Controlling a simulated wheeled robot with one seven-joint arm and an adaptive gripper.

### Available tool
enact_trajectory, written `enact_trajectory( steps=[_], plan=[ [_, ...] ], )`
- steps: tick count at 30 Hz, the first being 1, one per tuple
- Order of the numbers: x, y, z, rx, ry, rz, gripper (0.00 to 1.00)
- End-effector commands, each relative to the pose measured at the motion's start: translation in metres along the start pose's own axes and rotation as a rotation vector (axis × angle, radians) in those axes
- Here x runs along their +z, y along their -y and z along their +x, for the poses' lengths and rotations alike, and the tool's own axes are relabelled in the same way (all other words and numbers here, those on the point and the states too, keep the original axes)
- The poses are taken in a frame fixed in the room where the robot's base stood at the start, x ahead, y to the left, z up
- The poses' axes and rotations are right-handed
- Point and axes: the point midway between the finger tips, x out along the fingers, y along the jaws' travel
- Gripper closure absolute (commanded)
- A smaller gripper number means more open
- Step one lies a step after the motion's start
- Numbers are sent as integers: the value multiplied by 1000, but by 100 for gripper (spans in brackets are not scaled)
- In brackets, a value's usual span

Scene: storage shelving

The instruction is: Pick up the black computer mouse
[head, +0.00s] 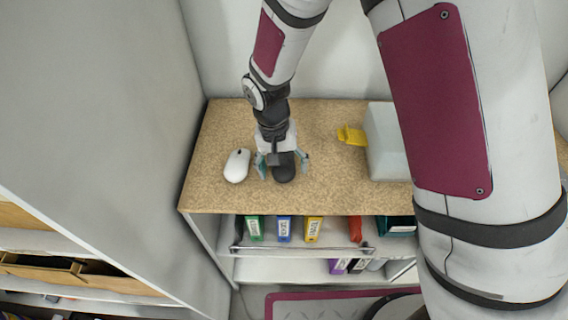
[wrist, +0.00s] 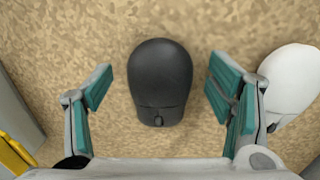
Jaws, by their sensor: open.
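The black computer mouse (head: 284,168) lies on the speckled tan shelf top (head: 330,190). My gripper (head: 283,163) is right above it, pointing down, with its teal-padded fingers apart. In the wrist view the black mouse (wrist: 160,80) lies between the open fingers (wrist: 158,85), with a gap on both sides. I cannot tell how far the fingertips are above the surface. A white mouse (head: 237,165) lies just left of my gripper; in the wrist view it (wrist: 291,82) shows at the right, close beside one finger.
A pale grey box (head: 385,145) and a yellow object (head: 351,135) stand to the right on the top. Walls rise at the left and back. Coloured binders (head: 284,229) stand on the shelf below. The front of the top is clear.

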Motion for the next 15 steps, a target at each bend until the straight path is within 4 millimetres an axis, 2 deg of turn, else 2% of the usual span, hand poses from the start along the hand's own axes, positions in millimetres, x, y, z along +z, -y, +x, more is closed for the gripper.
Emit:
enact_trajectory(
  steps=[9,15],
  plan=[
    [-1,0,6,-1,-1,0,25],
    [-1,0,6,-1,-1,0,70]
  ],
)
